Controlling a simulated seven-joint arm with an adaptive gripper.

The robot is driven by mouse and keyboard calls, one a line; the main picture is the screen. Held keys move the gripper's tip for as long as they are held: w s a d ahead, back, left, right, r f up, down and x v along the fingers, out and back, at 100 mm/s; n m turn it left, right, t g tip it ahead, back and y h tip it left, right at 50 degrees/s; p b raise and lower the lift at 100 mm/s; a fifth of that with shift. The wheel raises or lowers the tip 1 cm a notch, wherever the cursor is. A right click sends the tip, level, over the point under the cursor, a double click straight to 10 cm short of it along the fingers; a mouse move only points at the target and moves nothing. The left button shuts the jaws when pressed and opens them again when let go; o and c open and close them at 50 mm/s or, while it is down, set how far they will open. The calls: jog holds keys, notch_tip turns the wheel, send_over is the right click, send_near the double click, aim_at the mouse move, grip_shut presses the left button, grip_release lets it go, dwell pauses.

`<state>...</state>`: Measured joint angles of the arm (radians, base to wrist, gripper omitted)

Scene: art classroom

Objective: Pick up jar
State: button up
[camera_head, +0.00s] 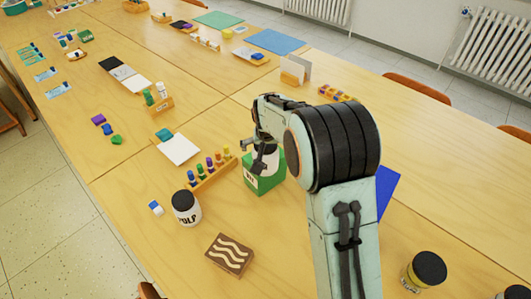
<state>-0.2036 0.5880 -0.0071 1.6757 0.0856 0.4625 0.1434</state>
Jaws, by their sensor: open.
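A white jar with a black lid and dark lettering (188,214) stands upright on the table at the lower left. Another jar with a black lid and yellowish label (414,284) stands at the lower right. A third white, jar-like thing (270,160) shows at or in a green box (262,184), partly hidden by my gripper and arm. My gripper (252,154) is open beside this white thing, above the green box. I cannot tell whether the fingers touch it or stand around it.
A wooden rack of coloured bottles (212,174) stands just left of the green box. A brown block with white waves (229,255) lies in front. A blue sheet (385,188) lies right of my arm.

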jog(key=c, duration=1.3)
jog(key=shift+o, duration=0.2)
